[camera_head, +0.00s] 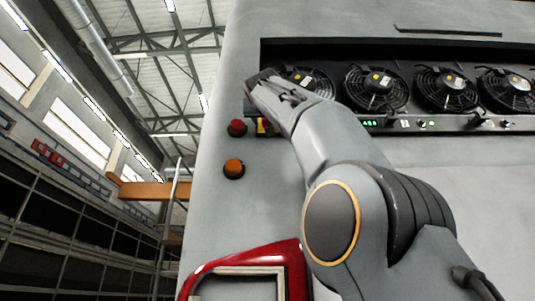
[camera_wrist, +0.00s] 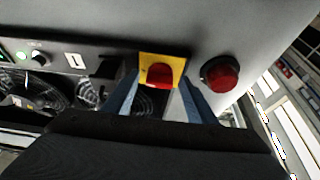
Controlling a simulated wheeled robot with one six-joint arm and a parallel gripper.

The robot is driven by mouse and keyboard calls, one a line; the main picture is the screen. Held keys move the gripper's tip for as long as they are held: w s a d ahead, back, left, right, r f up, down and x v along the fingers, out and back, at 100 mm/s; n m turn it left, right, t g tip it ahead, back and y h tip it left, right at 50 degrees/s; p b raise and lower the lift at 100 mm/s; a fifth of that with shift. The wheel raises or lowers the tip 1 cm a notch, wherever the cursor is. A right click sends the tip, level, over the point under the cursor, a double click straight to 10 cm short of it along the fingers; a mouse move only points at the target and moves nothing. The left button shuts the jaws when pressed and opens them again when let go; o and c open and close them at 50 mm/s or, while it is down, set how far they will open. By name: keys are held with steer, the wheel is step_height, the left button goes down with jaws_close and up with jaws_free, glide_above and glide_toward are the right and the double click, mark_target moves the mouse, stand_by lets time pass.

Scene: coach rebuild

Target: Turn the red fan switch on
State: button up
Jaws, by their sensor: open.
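The red fan switch (camera_wrist: 159,75) is a red knob on a yellow plate (camera_wrist: 176,62) at the end of the fan panel. In the wrist view my gripper (camera_wrist: 158,88) is open, with one blue finger on each side of the switch. I cannot tell whether the fingers touch it. In the head view my gripper (camera_head: 258,97) covers most of the switch, and only a bit of the yellow plate (camera_head: 262,127) shows below it. The turned position of the knob is not clear.
A round red button (camera_head: 237,128) and an orange one (camera_head: 234,168) sit on the grey wall left of the switch. Several black fans (camera_head: 376,90) fill the recess to the right, above a strip with small switches and a green display (camera_head: 370,123). A red frame (camera_head: 240,253) is below.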

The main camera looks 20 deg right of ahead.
steer(key=b+v, duration=0.5)
steer(key=v, duration=0.2)
steer(key=shift+s, duration=0.35)
steer(key=shift+a+f, duration=0.1)
steer(key=shift+a, duration=0.1)
